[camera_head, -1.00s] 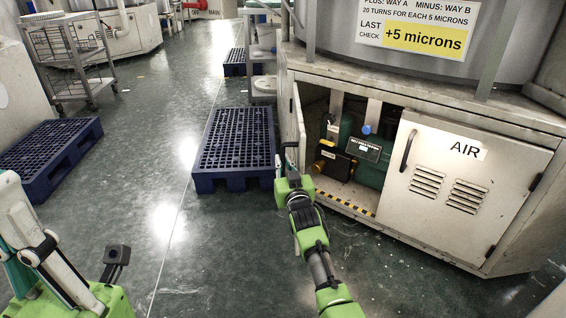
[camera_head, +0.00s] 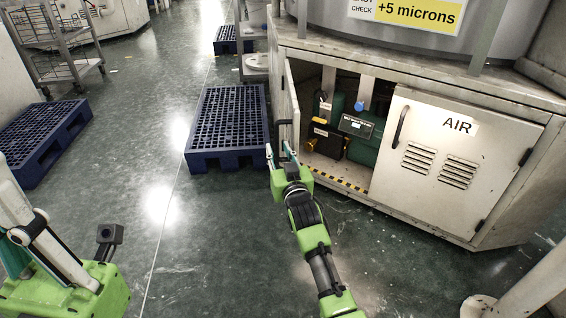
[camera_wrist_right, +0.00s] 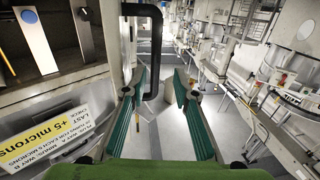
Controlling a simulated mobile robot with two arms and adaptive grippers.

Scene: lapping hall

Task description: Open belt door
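The belt door (camera_head: 291,98) is the left door of the machine's base cabinet. It stands swung out and shows nearly edge-on in the head view. Its black bar handle (camera_wrist_right: 156,45) runs down in the right wrist view. My right gripper (camera_head: 281,153) is at the door's outer side by the handle. In the right wrist view its teal fingers (camera_wrist_right: 160,93) are spread, with the handle's lower end near the left fingertip; I cannot tell if they touch. My left gripper (camera_head: 60,270) is partly in view at the lower left, its fingertips cut off.
The open cabinet shows a green unit (camera_head: 357,126) and a black and yellow part (camera_head: 325,142). The closed AIR door (camera_head: 440,165) is to the right. A blue pallet (camera_head: 228,120) stands left of the belt door, another (camera_head: 40,140) farther left. Floor between them is clear.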

